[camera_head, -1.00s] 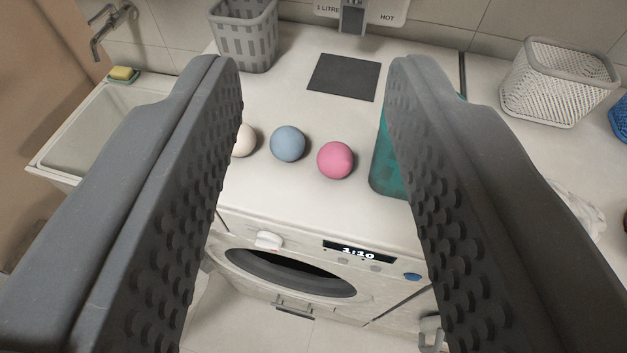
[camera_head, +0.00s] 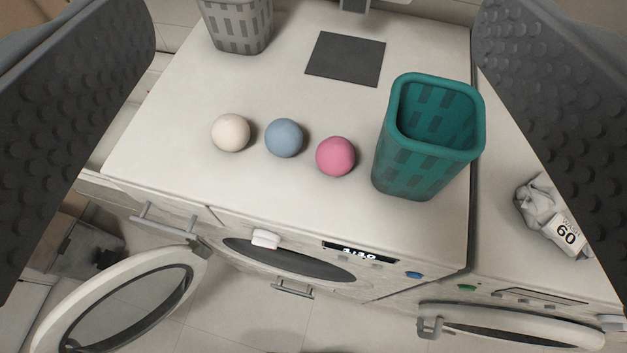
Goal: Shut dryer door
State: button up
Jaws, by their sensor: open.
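A round door (camera_head: 182,258) with a pale rim and dark glass stands swung open at the lower left. Its hinge side is near the left front of the middle white machine (camera_head: 215,222). That machine has a dark oval opening (camera_head: 290,262), a white knob and a lit display. A second round door (camera_head: 510,327) shows at the front of the right machine, partly cut off; I cannot tell whether it is fully shut. No label shows which machine is the dryer. My gripper (camera_head: 314,22) is wide open and empty above the worktop, touching neither door.
On the worktop stand a cream ball (camera_head: 231,132), a blue ball (camera_head: 284,138), a pink ball (camera_head: 335,156), a teal basket (camera_head: 428,150), a grey basket (camera_head: 238,28) and a dark mat (camera_head: 345,59). A crumpled item marked 60 (camera_head: 552,215) lies right. Floor shows below.

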aim_at(52, 336)
jog(key=u, duration=0.05)
jog(key=k, duration=0.5)
jog(key=u, duration=1.5)
jog(key=i, duration=0.55)
jog(key=z, duration=0.2)
